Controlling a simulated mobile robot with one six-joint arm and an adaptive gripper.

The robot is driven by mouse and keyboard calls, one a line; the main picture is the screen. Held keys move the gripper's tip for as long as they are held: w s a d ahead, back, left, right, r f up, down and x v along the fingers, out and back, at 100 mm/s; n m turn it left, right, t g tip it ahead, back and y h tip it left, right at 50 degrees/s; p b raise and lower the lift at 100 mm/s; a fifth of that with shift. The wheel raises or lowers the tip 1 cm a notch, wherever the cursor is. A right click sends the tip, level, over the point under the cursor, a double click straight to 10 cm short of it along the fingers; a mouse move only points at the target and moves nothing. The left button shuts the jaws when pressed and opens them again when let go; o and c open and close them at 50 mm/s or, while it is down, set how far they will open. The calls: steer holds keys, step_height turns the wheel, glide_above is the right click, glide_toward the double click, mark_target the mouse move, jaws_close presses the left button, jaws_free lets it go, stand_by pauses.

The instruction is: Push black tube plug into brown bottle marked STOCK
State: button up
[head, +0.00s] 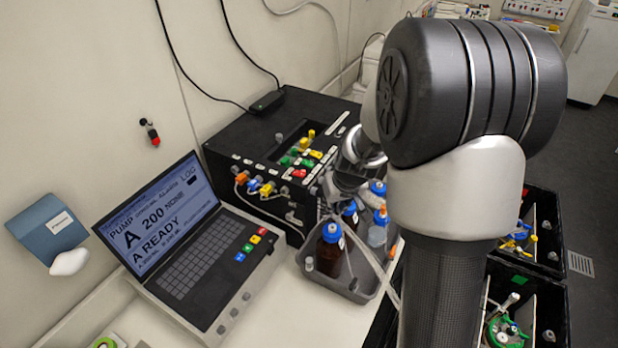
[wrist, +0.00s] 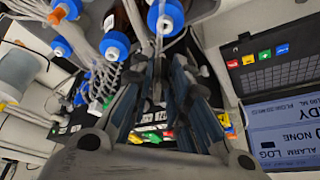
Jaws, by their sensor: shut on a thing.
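My gripper (wrist: 163,75) is shut on a small dark piece with a thin tube, which looks like the black tube plug (wrist: 158,68); the fingers hide most of it. In the head view my gripper (head: 348,183) is above the back of the grey tray, partly hidden by my arm. A brown bottle with a blue cap (head: 331,255) stands at the tray's front left. A second dark bottle (head: 350,213) with a blue cap stands behind it. I cannot read STOCK on either. In the wrist view a blue cap (wrist: 166,16) lies just beyond the fingertips.
The grey tray (head: 352,291) also holds a clear bottle (head: 377,232) and tubing. A black pump box (head: 285,130) stands behind, with a laptop (head: 190,240) at left. Black crates (head: 535,300) stand at right. The white bench in front of the tray is clear.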

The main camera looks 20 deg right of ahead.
mark_target(331, 224)
steer(key=shift+s+f, duration=0.15)
steer(key=shift+f, duration=0.2)
steer(key=shift+d+f+b, duration=0.1)
steer(key=shift+f+b, duration=0.3)
steer(key=shift+b, duration=0.1)
steer(key=shift+f+b, duration=1.2)
steer(key=shift+f, duration=0.5)
steer(key=shift+r, duration=0.25)
steer(key=shift+f+b, duration=1.1)
steer(key=shift+b, duration=0.3)
steer(key=o, duration=0.8)
